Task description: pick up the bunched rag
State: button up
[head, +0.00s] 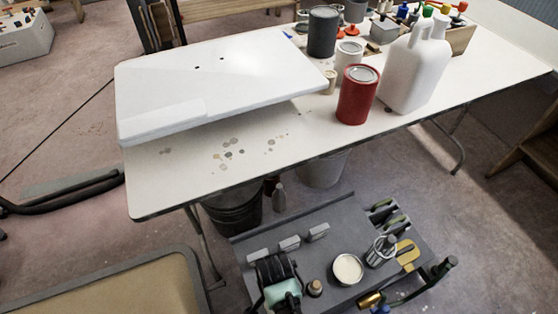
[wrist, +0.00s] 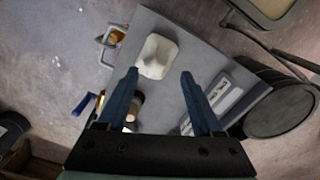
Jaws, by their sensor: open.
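The bunched rag appears to be the off-white, rounded lump (wrist: 158,55) with a dip in its top, lying on a grey board (wrist: 198,50) in the wrist view. My open gripper (wrist: 160,72) hangs above the board, its two blue fingers apart. The lump shows between and just beyond the fingertips; nothing is held. I cannot tell the height gap. In the head view my black and mint wrist (head: 280,290) covers that end of the board, so the lump and fingertips are hidden there.
On the board are a cream-filled tin (head: 348,268), a small jar (head: 315,288), labelled blocks (head: 290,243) and hand tools. A black bucket (head: 235,212) stands beside it. A white table (head: 190,185) with a red can (head: 358,95) and a white jug (head: 412,75) overhangs behind.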

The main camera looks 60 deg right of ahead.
jog(key=f, duration=0.1)
jog(key=f+b, duration=0.1)
jog(key=f, duration=0.1)
jog(key=f+b, duration=0.1)
jog(key=f, duration=0.1)
jog(key=shift+s+d+f, duration=0.2)
jog(key=shift+s, duration=0.15)
grip_shut()
